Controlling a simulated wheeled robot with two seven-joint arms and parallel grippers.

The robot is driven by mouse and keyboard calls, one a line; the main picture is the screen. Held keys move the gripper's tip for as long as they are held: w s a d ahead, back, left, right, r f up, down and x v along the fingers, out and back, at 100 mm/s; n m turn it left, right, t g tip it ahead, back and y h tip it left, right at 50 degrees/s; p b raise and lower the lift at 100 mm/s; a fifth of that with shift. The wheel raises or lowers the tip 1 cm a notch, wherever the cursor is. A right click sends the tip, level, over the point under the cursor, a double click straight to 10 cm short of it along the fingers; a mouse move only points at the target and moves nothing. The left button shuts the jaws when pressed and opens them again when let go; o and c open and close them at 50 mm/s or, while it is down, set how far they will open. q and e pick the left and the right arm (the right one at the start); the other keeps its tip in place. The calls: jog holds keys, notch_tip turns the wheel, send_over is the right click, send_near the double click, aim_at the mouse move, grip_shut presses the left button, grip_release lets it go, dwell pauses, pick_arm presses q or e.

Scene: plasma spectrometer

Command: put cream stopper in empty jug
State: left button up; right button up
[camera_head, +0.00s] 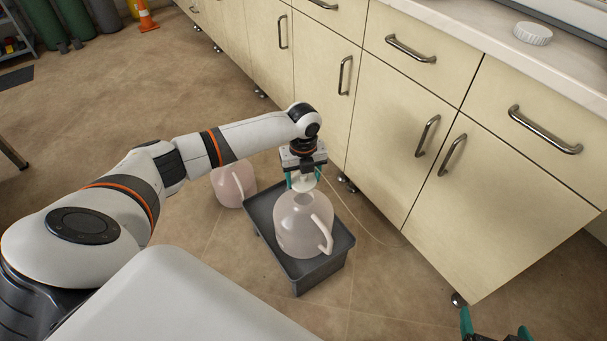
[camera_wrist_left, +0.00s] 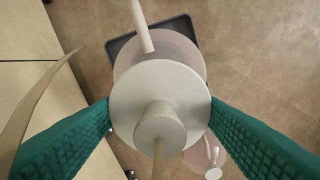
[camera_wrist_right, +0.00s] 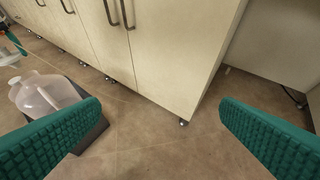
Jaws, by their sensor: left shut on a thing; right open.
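My left gripper (camera_head: 304,180) is shut on the cream stopper (camera_wrist_left: 150,95), a round disc with a knob and a thin tube. The stopper also shows in the head view (camera_head: 302,185), just above the top of the translucent jug (camera_head: 300,228). That jug stands upright in a grey tray (camera_head: 338,252), its handle toward the right. In the left wrist view the stopper hides the jug's mouth, so I cannot tell whether they touch. A second pinkish jug (camera_head: 232,183) stands on the floor beside the tray. My right gripper (camera_wrist_right: 160,105) is open and empty, far from the jugs.
Cream cabinets (camera_head: 380,110) with metal handles run along behind the tray. A white round lid (camera_head: 533,33) lies on the counter above. A thin tube (camera_head: 362,228) trails toward the cabinets. The floor left of the jugs is clear; an orange cone (camera_head: 145,17) stands far off.

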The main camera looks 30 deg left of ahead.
pick_arm(q)
jog(key=shift+f+b, duration=0.9)
jog(key=shift+b, duration=0.1)
jog(key=shift+f+b, duration=0.25)
jog(key=shift+b, duration=0.05)
pick_arm(e)
jog(key=w+a+r+t+y, duration=0.2)
jog(key=w+r+t, duration=0.2)
jog(key=r+t, duration=0.3)
jog(key=shift+a+r, duration=0.3)
jog(key=shift+r, duration=0.95)
jog(key=shift+w, duration=0.1)
pick_arm(q)
jog(key=shift+f, duration=0.2)
jog(key=shift+f, duration=0.85)
pick_arm(e)
jog(key=shift+a+r+t+y, duration=0.1)
jog(key=shift+r+t+y, duration=0.2)
jog(key=shift+r+t, duration=0.55)
pick_arm(q)
jog(key=shift+f+b, duration=0.2)
jog(key=shift+b, duration=0.1)
pick_arm(e)
jog(key=shift+r, duration=0.2)
